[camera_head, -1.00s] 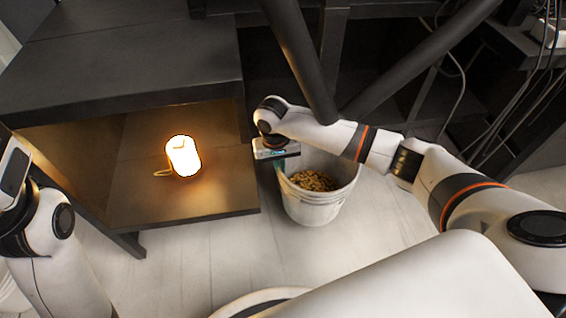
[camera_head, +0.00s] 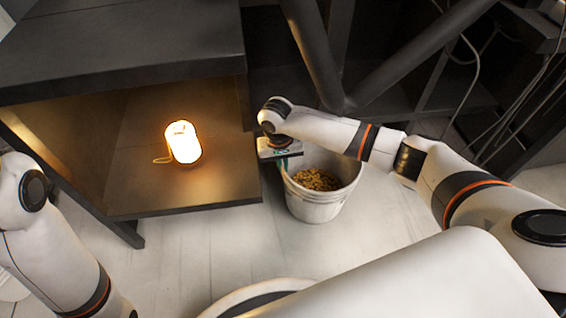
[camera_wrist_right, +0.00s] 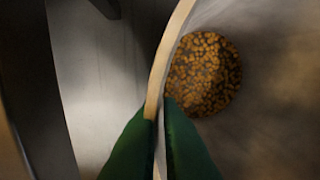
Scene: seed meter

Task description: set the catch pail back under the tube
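The catch pail (camera_head: 318,207) is a white bucket with tan pellets (camera_head: 317,179) in its bottom. It stands on the pale floor right of the wooden-floored shelf. My right gripper (camera_head: 281,165) is at the pail's left rim in the head view. In the right wrist view its green fingers (camera_wrist_right: 160,138) lie on either side of the rim (camera_wrist_right: 163,65), closed against the thin wall. Two dark slanted bars (camera_head: 312,50) meet above and behind the pail; I cannot tell whether one is the tube. My left gripper is out of view.
A glowing lantern (camera_head: 183,143) stands on the shelf (camera_head: 130,200), whose right edge is close to my right gripper. Dark frame posts and hanging cables (camera_head: 535,100) are behind and right.

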